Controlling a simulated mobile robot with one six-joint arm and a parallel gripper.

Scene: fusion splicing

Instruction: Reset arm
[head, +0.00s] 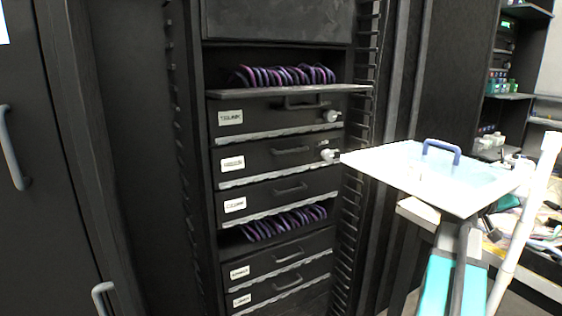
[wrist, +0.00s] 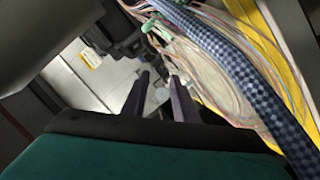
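My gripper (wrist: 161,88) shows in the wrist view as two dark fingers standing apart, with a gap between them. No held thing shows between the fingers. Beyond the fingertips are a thick blue checkered cable (wrist: 235,60) and a bundle of thin pale wires (wrist: 205,80). I cannot tell how far they are from the fingers. In the head view I cannot make out the gripper.
A dark rack (head: 190,180) holds several labelled drawers (head: 285,155) and coiled purple cables (head: 283,76). A cluttered bench (head: 545,240) and shelves (head: 512,95) lie beyond.

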